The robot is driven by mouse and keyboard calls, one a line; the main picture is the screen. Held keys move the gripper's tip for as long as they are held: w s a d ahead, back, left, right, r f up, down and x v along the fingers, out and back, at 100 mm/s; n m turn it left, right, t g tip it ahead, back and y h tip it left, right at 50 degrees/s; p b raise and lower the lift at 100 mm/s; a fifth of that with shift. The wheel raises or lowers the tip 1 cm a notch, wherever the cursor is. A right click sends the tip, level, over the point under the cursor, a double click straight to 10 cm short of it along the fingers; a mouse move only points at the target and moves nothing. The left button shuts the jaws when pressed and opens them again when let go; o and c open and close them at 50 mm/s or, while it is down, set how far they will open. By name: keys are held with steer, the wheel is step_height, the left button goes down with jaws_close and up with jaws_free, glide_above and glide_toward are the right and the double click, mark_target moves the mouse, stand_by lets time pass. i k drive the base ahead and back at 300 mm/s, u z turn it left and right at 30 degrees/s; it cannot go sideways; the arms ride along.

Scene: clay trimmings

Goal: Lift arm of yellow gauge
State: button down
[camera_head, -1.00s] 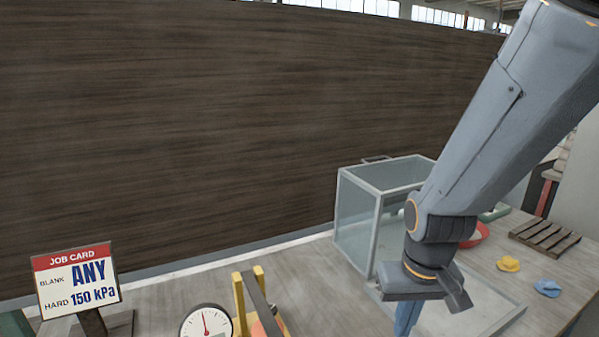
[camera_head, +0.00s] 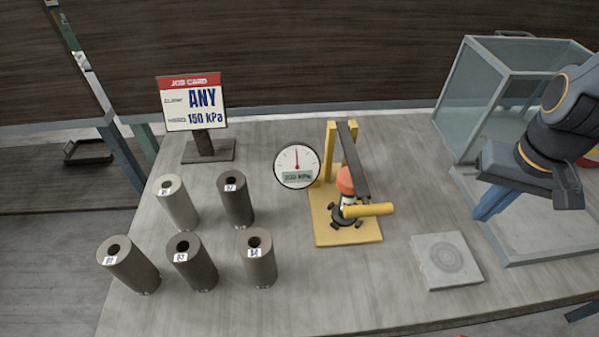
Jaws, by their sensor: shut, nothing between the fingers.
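The yellow gauge (camera_head: 326,222) stands on the table, with a yellow base, two yellow posts and a round dial (camera_head: 297,166) at its left. The small display under the dial seems to read 200 kPa. Its dark arm (camera_head: 353,163) runs from the posts toward the front and ends in a yellow handle (camera_head: 368,210). The arm lies low over an orange-topped part (camera_head: 345,181). My gripper (camera_head: 484,212) is at the right, shut and empty, pointing down. It is apart from the handle, in front of the glass box.
Several numbered clay cylinders (camera_head: 193,262) stand left of the gauge. A job card (camera_head: 193,101) reading ANY, 150 kPa stands behind them. A pale square slab (camera_head: 445,260) lies at the front right. A glass box (camera_head: 462,75) stands at the back right. Table between gauge and slab is clear.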

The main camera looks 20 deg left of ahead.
mark_target(362, 190)
steer(key=z, duration=0.4)
steer(key=k, duration=1.6)
steer(key=u, duration=0.65)
